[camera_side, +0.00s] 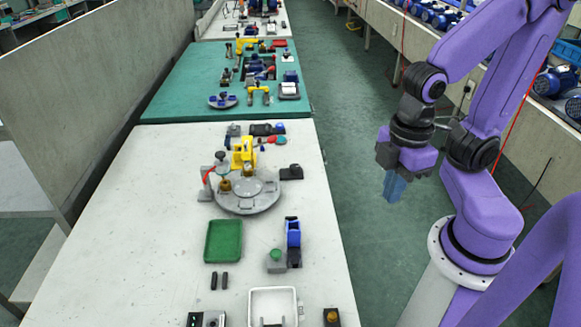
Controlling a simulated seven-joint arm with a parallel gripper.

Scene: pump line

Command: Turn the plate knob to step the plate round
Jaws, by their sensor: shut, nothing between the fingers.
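A round grey plate (262,203) lies on the white table at its middle, with a paler disc at its centre and small brass-coloured parts near its left and back rim. A yellow fixture (244,153) stands behind it. A grey post with a red lever (208,178) stands at the plate's left edge. I cannot tell which part is the plate knob; a grey block with a green button (275,261) sits in front of the plate. My gripper (394,188) is shut and empty, pointing down past the table's right edge, well apart from the plate.
A green tray (209,242), a blue and black device (293,243), two small black pieces (219,281) and a white tray (252,307) are on the near table. A black block (292,172) sits right of the plate. The table's left side is clear.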

